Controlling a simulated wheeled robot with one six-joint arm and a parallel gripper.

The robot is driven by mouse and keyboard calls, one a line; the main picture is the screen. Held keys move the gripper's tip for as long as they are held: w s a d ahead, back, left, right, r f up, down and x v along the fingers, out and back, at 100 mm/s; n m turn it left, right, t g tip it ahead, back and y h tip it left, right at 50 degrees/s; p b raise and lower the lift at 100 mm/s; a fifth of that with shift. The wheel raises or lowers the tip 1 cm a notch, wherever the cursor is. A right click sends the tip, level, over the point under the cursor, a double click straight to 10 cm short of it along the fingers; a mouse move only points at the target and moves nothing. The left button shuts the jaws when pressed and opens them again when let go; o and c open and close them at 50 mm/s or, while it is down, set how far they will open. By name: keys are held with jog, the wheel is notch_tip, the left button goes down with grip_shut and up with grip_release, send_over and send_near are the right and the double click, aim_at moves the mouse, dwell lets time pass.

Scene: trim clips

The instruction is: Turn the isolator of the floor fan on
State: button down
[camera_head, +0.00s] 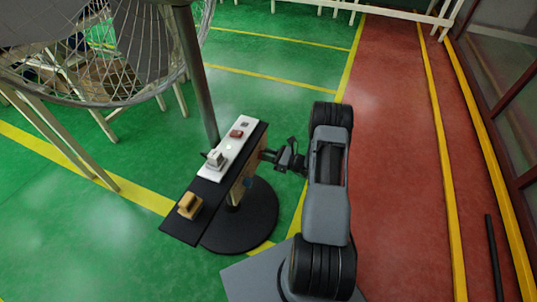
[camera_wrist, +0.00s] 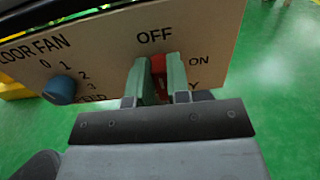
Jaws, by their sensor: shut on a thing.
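The floor fan's tan control panel (camera_wrist: 215,35) fills the upper part of the wrist view. It also shows nearly edge-on in the head view (camera_head: 243,182). The red isolator handle (camera_wrist: 158,64) sits below the word OFF, with ON to its right. It stands roughly upright, towards OFF. My gripper (camera_wrist: 161,72) is shut on the red handle, one greenish finger on each side. In the head view my gripper (camera_head: 266,156) reaches the panel from the right.
A blue speed knob (camera_wrist: 60,89) is left of the isolator. A black shelf (camera_head: 182,228) above the panel holds a white strip (camera_head: 215,173) with small items and a tan block (camera_head: 190,205). A grey pole (camera_head: 196,70) and round black base (camera_head: 262,222) stand close by.

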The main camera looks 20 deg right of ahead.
jog(key=m, duration=0.3)
jog(key=m+p, duration=0.1)
jog(key=m, duration=0.1)
jog(key=w+d+m, duration=0.1)
jog(key=m, duration=0.2)
jog(key=shift+f+m+p, duration=0.25)
jog(key=shift+m+p, duration=0.05)
jog(key=shift+w+d+f+m, duration=0.1)
jog(key=shift+f+m, duration=0.15)
jog(key=shift+m, duration=1.3)
jog(key=shift+d+f+m, duration=0.1)
jog(key=shift+f+m, duration=0.1)
jog(key=shift+m, duration=1.3)
jog(key=shift+w+d+f+m, duration=0.1)
jog(key=shift+f+m, duration=0.15)
jog(key=shift+m, duration=1.3)
jog(key=c, duration=1.1)
grip_release()
jog(key=shift+s+p, duration=0.15)
jog(key=shift+p, duration=0.15)
jog(key=p+v, duration=0.1)
jog(key=v, duration=1.2)
jog(key=shift+s+d+p, duration=0.2)
jog(key=shift+s+p, duration=0.05)
jog(key=shift+p, duration=0.05)
